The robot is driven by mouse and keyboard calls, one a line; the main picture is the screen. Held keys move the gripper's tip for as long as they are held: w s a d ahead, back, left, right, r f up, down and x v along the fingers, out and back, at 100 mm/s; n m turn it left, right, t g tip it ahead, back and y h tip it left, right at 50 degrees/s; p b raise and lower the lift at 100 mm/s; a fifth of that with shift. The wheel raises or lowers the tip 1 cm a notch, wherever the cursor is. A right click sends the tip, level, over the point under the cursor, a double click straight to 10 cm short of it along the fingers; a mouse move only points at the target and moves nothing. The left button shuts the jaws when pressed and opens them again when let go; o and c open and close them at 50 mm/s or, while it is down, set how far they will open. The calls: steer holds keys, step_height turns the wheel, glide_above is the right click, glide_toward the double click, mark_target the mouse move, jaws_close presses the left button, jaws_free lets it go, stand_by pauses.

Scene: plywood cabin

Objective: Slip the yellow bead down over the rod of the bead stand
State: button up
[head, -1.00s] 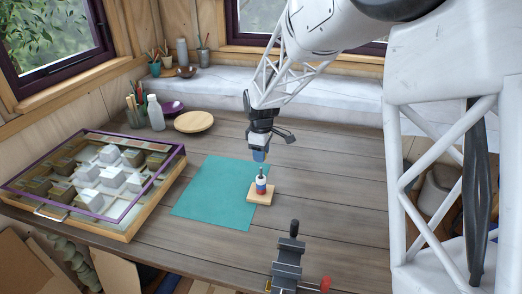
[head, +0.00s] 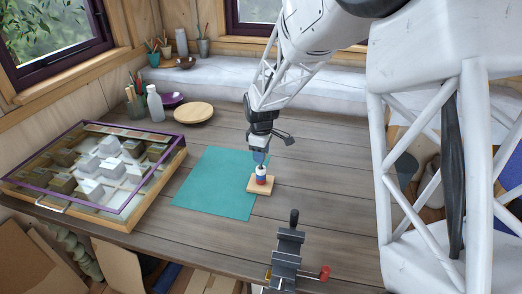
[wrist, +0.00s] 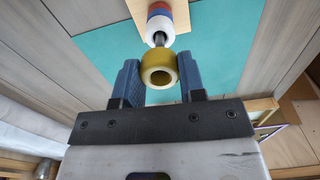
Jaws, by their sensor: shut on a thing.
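In the wrist view my gripper (wrist: 160,82) is shut on the yellow bead (wrist: 148,67), held between its two blue fingers with its hole facing the camera. The bead stand's dark rod (wrist: 159,40) rises toward the bead's far side. I cannot tell whether its tip is inside the hole. A white bead (wrist: 159,28) and red and blue beads sit lower on the rod. In the head view my gripper (head: 259,157) is directly above the stand's wooden base (head: 267,188). There the fingers hide the yellow bead and the rod's top.
The stand is at the right edge of a teal mat (head: 213,190). A dark vise (head: 287,255) is at the table's front. A purple-framed glass-topped case (head: 125,205) lies at left. A wooden plate (head: 194,112) and white bottle (head: 155,104) are behind.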

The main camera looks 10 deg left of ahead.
steer(key=shift+f, duration=0.9)
steer(key=o, duration=1)
steer(key=shift+r, duration=3.85)
steer(key=shift+d, duration=0.1)
